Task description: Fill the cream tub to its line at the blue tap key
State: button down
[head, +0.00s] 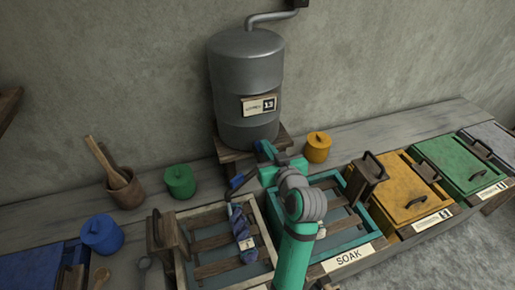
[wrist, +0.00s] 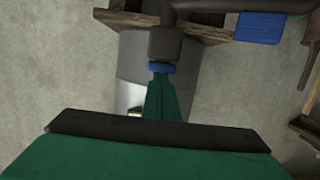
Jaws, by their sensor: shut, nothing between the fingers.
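The cream tub (head: 268,240) stands at the front, left of my arm. Wooden slats cross it, with a blue tagged bundle (head: 243,228) on them. A grey-blue floor or liquid shows between the slats; I cannot tell which, and no fill line is readable. The blue tap key (head: 237,182) sticks out low beside the grey tank, above the tub's back end. It also shows at top right in the wrist view (wrist: 260,27). My gripper (wrist: 161,76) is shut and empty, its tips by a blue collar (wrist: 162,68) on the pipe, apart from the key. Contact there is unclear.
The grey tank (head: 245,75) stands on a wooden stand behind the tubs. The teal SOAK tub (head: 348,250) lies right of my arm, then yellow (head: 385,212) and green (head: 450,165) lidded boxes. Green (head: 179,182), yellow (head: 317,148) and blue (head: 101,235) pots stand on the bench.

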jog(key=shift+f, duration=0.85)
jog(key=shift+r, duration=0.1)
notch_tip(320, 180, up, 6)
jog(key=v, duration=1)
